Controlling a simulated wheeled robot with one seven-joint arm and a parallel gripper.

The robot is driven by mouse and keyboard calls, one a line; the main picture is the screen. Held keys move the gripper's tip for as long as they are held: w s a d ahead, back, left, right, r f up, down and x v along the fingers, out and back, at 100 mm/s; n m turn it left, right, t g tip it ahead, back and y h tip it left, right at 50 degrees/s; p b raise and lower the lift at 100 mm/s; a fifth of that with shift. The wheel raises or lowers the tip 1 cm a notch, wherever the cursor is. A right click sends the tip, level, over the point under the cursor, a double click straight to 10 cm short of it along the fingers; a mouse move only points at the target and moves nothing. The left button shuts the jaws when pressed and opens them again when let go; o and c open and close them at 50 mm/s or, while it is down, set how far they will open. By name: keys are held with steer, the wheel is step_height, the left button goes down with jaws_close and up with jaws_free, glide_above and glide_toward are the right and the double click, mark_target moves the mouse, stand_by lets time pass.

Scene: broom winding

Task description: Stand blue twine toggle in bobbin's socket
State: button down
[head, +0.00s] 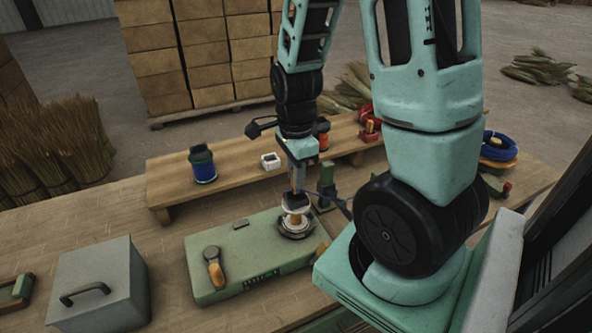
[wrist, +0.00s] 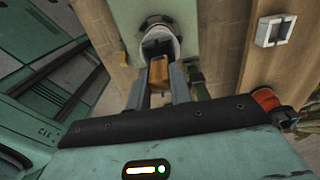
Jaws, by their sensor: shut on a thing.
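My gripper (head: 296,196) points down over the bobbin (head: 295,208), which has a pale flange and an orange core and stands upright on a round grey plate on the green base. In the wrist view my gripper (wrist: 158,52) is shut on a tan piece, which I take to be the toggle (wrist: 158,74). No blue shows on it. The bobbin's pale rim (wrist: 172,42) lies just beyond the fingertips. The dark fingertips cover the socket. I cannot tell whether the toggle's lower end is in the socket or above it.
The green base (head: 240,262) carries an orange-handled tool (head: 214,268). A grey box (head: 97,285) stands to its left. The raised shelf behind holds a blue spool (head: 203,168) and a white square piece (head: 270,161). A green post (head: 327,187) stands close right of my gripper.

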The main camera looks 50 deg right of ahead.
steer(key=shift+f, duration=0.2)
stand_by(0.4)
steer(key=shift+f+b, duration=1.1)
steer(key=shift+f, duration=0.35)
steer(key=c, duration=1.2)
jaws_free()
step_height(320, 180, up, 18)
steer(key=shift+f+p, duration=0.25)
steer(key=shift+p, duration=0.6)
